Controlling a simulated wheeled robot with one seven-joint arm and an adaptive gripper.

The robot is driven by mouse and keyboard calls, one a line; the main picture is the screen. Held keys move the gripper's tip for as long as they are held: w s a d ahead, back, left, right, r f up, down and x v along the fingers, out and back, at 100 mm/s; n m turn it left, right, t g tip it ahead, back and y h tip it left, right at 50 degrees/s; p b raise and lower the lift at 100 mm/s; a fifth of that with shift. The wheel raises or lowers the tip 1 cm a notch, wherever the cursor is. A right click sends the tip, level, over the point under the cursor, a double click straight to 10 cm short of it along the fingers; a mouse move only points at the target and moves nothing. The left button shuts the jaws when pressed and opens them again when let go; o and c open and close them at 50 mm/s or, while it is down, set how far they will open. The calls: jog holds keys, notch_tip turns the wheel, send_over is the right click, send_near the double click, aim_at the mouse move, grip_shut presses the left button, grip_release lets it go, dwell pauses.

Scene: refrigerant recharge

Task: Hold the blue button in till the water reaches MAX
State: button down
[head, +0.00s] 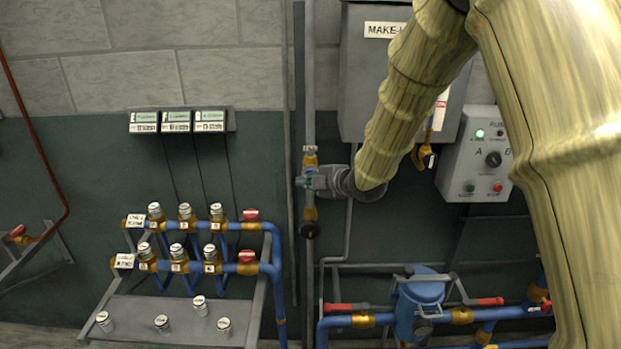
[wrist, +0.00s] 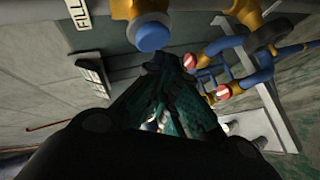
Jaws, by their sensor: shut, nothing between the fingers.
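The blue button (wrist: 155,37) is a round blue cap with a pale ring behind it, at the top middle of the wrist view. My gripper (wrist: 172,68) is shut and empty, its dark fingers together, with the tips just below the button in that view. I cannot tell whether they touch it. In the head view my gripper (head: 306,181) is at the brass fitting on the vertical pipe, and the button cannot be made out. The grey make-up tank (head: 365,95) is partly behind my arm. A pale level strip (head: 440,108) shows on it; its water level and MAX mark are not readable.
A control box (head: 480,155) with a lit green lamp is right of the tank. Blue pipes with brass valves (head: 185,240) stand lower left. A blue vessel (head: 420,300) and red-handled valves stand below. The vertical pipe (head: 309,90) runs close beside my gripper.

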jog(key=shift+s, duration=0.2)
jog(key=s+b, duration=0.1)
jog(key=s, duration=0.4)
jog(key=shift+b, duration=0.35)
jog(key=shift+f, duration=0.1)
dwell(0.3)
jog(key=s+d+f+m+g+h+b, duration=0.15)
jog(key=s+d+f+m, duration=0.35)
jog(key=f, duration=0.6)
jog(key=s+d+f+m+g+h, duration=0.15)
jog(key=s+d+f+m, duration=0.25)
jog(key=s+f, duration=0.6)
jog(key=s+d+f+m+g+h, duration=0.15)
jog(key=s+d+f+m, duration=0.25)
jog(key=f, duration=0.9)
jog(key=s+d+f+m+g+h, duration=0.1)
jog(key=s+d+f+m, duration=0.2)
jog(key=s, duration=0.7)
jog(key=s+d+f+m+g+h+b, duration=0.1)
jog(key=s+d+f+m+g, duration=0.1)
jog(key=s+f, duration=0.5)
jog(key=s+d+f+m+g+h, duration=0.2)
jog(key=s+d+f+m, duration=0.2)
jog(key=s, duration=0.9)
jog(key=shift+s+d+f+m+b, duration=0.2)
jog(key=shift+d+f+m+b, duration=0.1)
jog(key=shift+d+f, duration=0.3)
jog(key=shift+r+g, duration=0.1)
jog(key=shift+g, duration=0.15)
